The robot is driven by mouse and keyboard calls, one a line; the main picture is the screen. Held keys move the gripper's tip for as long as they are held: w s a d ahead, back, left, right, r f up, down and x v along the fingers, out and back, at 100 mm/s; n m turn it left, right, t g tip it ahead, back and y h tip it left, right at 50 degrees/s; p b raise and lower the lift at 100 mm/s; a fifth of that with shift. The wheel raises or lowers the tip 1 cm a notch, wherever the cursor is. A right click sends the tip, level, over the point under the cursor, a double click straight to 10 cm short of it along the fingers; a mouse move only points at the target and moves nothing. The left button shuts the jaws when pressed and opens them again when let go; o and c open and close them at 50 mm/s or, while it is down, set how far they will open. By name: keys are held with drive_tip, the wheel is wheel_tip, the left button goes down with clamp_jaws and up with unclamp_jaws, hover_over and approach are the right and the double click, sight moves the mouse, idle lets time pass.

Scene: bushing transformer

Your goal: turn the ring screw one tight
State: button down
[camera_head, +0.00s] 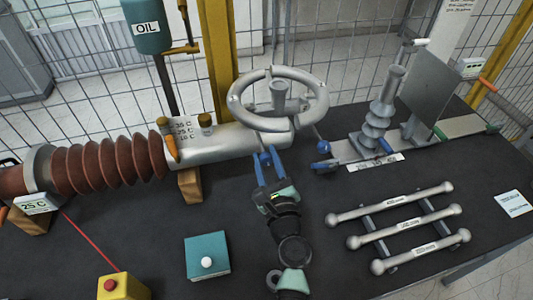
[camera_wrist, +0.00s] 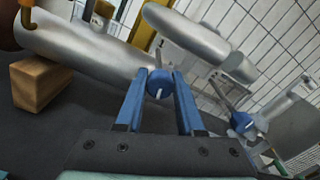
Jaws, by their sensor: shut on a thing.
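My gripper (camera_head: 265,158) has two blue fingers that reach up to the underside of the large silver ring (camera_head: 318,98) at the end of the silver tube. In the wrist view the fingers (camera_wrist: 159,76) are shut on a round blue screw knob (camera_wrist: 159,88) with a white mark, one finger on each side. A second blue screw knob (camera_head: 323,147) sits to the right on a thin rod; it also shows in the wrist view (camera_wrist: 241,122).
The silver tube (camera_head: 225,143) joins a ribbed brown bushing (camera_head: 110,165) on wooden blocks (camera_head: 190,186). A teal box (camera_head: 207,262) and yellow box (camera_head: 122,288) stand at the front left. Silver bars (camera_head: 405,227) lie right of my arm. A ribbed grey insulator (camera_head: 378,110) stands behind.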

drive_tip(key=shift+m+p, duration=0.3)
drive_tip(key=shift+m, duration=0.5)
drive_tip(key=c, duration=0.5)
unclamp_jaws()
drive_tip(key=shift+c, duration=0.2)
drive_tip(key=b+v, duration=0.1)
drive_tip(key=v, duration=1.2)
